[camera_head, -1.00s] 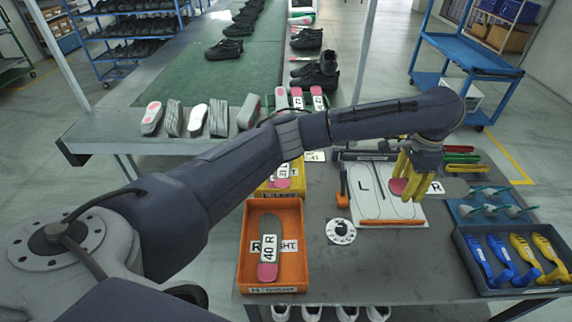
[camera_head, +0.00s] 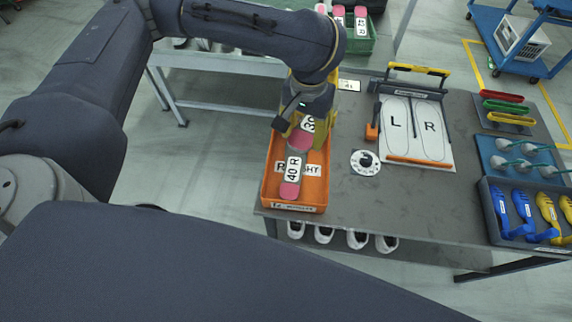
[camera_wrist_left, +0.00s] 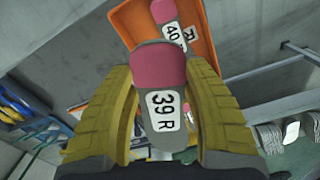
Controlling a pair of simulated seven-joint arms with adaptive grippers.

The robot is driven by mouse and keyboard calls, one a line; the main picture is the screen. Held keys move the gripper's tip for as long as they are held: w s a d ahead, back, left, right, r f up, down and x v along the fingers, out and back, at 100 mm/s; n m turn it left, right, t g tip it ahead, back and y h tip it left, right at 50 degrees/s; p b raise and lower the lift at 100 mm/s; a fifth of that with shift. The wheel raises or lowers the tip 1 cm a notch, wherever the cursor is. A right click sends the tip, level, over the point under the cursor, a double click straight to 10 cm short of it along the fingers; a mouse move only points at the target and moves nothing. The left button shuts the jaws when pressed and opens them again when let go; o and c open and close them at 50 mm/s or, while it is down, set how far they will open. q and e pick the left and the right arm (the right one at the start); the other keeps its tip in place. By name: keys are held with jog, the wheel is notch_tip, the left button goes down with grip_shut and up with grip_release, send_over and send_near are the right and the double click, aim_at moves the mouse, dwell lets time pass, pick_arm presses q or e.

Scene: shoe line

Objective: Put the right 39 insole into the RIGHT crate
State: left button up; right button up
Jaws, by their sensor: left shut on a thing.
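My left gripper (camera_head: 304,127) is shut on the 39 R insole (camera_head: 299,141), grey with a pink end and a white label. The insole also shows between the yellow fingers in the left wrist view (camera_wrist_left: 158,72). The gripper holds it over the far part of the orange RIGHT crate (camera_head: 325,183); whether it touches anything in there I cannot tell. A 40 R insole (camera_head: 290,189) lies in the crate, pink end toward the near side, and partly covers the crate's lettering. The crate also shows in the left wrist view (camera_wrist_left: 203,42). My right gripper is not in view.
Right of the crate are a black-and-white dial (camera_head: 365,162) and a board marked L and R (camera_head: 432,145). A tray of blue and yellow tools (camera_head: 500,236) stands at the right edge. A green crate with insoles (camera_head: 358,46) is behind. The near tabletop is clear.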

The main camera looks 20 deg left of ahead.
aim_at(299, 186)
pick_arm(q)
jog(key=shift+s+d+n, duration=0.1)
jog(key=shift+s+n, duration=0.8)
jog(key=shift+s, duration=0.05)
jog(key=shift+s+d+n, duration=0.15)
jog(key=shift+d+n, duration=0.05)
jog(key=shift+n, duration=0.6)
jog(key=shift+f, duration=0.3)
notch_tip(299, 186, down, 20)
jog(key=shift+r, duration=0.25)
jog(key=shift+f, duration=0.6)
jog(key=o, duration=1)
notch_tip(299, 186, up, 13)
jog(key=shift+r, duration=0.15)
